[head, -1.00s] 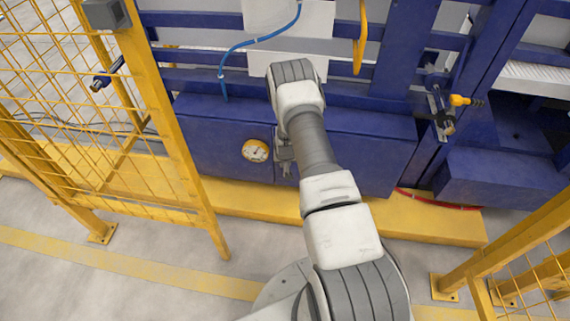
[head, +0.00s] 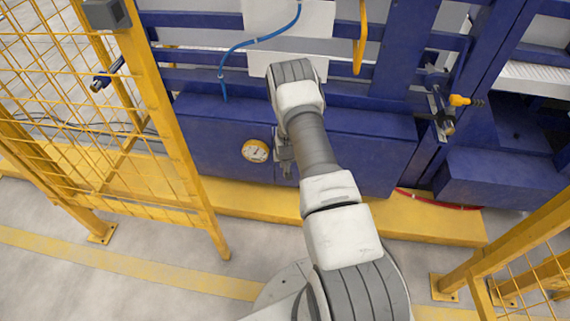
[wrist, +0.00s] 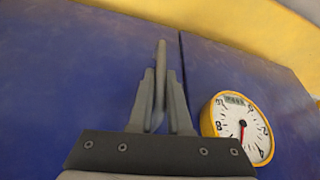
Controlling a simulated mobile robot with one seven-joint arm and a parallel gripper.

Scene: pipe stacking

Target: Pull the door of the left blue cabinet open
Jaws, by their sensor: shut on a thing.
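The left blue cabinet (head: 225,145) stands low behind the yellow ledge, with a round yellow-rimmed gauge (head: 255,151) on its front. The gauge also shows in the wrist view (wrist: 238,128). My gripper (head: 284,158) is at the cabinet front just right of the gauge, partly hidden by my arm. In the wrist view my gripper (wrist: 160,85) is shut on a thin grey handle (wrist: 161,50). The handle lies beside a narrow dark seam between two blue panels. The panels look nearly flush; I see no clear opening.
A yellow mesh fence (head: 165,120) stands at the left, and another yellow fence (head: 510,255) at the lower right. A yellow ledge (head: 240,205) runs along the cabinet's foot. A second blue cabinet (head: 495,178) stands at the right. The floor in front is mostly clear.

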